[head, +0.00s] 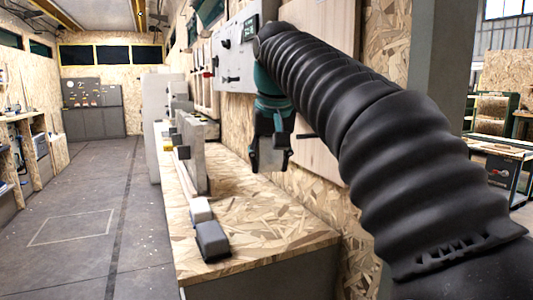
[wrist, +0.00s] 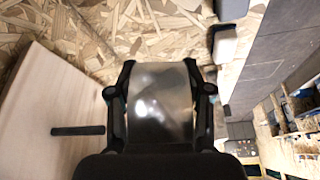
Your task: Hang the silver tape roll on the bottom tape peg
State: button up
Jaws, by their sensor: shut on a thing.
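My gripper (head: 270,165) hangs fingers down in front of the wall, above the bench. In the wrist view my gripper (wrist: 163,85) is shut on the silver tape roll (wrist: 160,105), which shows as a shiny grey surface between the two fingers. In the head view I cannot clearly make out the roll. A dark peg (wrist: 78,130) sticks out from a pale wooden board (wrist: 45,100), left of the roll and apart from it. The board (head: 318,158) also shows in the head view, just right of my gripper. I cannot tell which peg level this is.
A chipboard bench (head: 255,235) stands below, with a dark grey block (head: 212,241) and a pale block (head: 201,211) near its left edge. An upright grey panel (head: 192,150) stands farther back. A light panel (head: 235,55) is on the wall above. The floor at left is clear.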

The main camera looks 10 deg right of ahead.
jog(key=shift+w+d, duration=0.1)
jog(key=shift+w+d+f+b, duration=0.1)
jog(key=shift+w+d, duration=0.4)
jog(key=shift+d, duration=1.05)
jog(key=shift+w+d+f+b, duration=0.15)
jog(key=shift+w+d, duration=0.3)
jog(key=shift+d, duration=1.15)
jog(key=shift+w+d+f+b, duration=0.1)
jog(key=shift+w+d, duration=0.4)
jog(key=shift+d, duration=1.05)
jog(key=shift+w+d+f, duration=0.2)
jog(key=shift+d+f, duration=0.25)
jog(key=shift+d, duration=0.1)
jog(key=shift+f, duration=0.1)
jog(key=o, duration=1.5)
jog(key=shift+c, duration=0.2)
jog(key=v, duration=1.1)
jog(key=shift+s+r, duration=0.25)
jog(key=shift+r, duration=0.1)
